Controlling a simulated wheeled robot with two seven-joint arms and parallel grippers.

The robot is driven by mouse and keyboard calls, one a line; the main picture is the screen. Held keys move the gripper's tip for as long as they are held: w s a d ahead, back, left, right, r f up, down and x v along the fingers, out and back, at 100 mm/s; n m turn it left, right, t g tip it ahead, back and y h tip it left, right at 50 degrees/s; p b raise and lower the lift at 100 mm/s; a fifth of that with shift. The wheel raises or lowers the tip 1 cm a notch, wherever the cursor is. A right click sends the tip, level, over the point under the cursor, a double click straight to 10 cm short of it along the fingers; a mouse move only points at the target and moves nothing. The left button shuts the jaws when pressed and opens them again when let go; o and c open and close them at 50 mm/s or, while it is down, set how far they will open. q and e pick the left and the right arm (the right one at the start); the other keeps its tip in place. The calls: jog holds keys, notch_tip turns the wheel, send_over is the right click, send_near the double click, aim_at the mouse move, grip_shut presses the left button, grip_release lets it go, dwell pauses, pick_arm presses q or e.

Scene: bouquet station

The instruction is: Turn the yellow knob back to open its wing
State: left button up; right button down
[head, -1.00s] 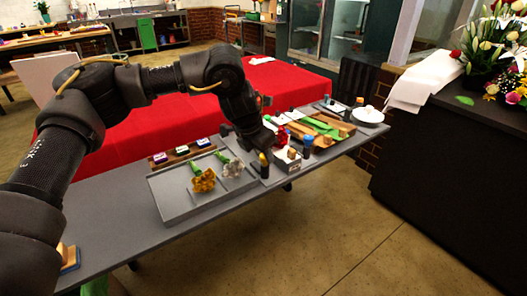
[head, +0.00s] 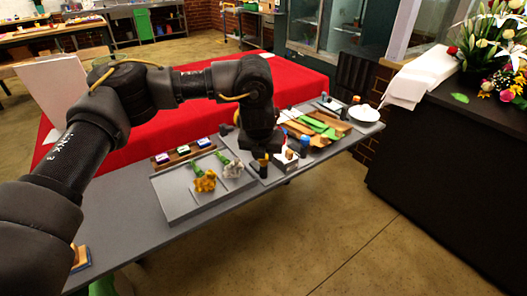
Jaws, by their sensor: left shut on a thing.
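The yellow knob (head: 264,156) tops a short dark post at the near edge of the table, right of the grey tray. My left gripper (head: 260,151) points down at the knob and is shut on it. My dark wrist hides the fingertips and part of the area behind. The wing that belongs to this knob cannot be made out clearly. Brown and green wrapping sheets (head: 318,125) lie right of the gripper. My right gripper is not in view.
A grey tray (head: 180,212) holds a yellow flower (head: 205,182) and a white flower (head: 233,169). A blue knob (head: 304,142) and a small white box (head: 285,162) stand close right of the gripper. A white plate (head: 364,114) is at the far right end.

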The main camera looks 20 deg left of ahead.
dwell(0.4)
pick_arm(q)
jog(key=o, duration=1)
jog(key=shift+c, duration=0.2)
jog(key=shift+s+r, duration=0.15)
jog(key=shift+r, duration=0.2)
jog(key=v, duration=1)
jog(key=shift+d, duration=0.1)
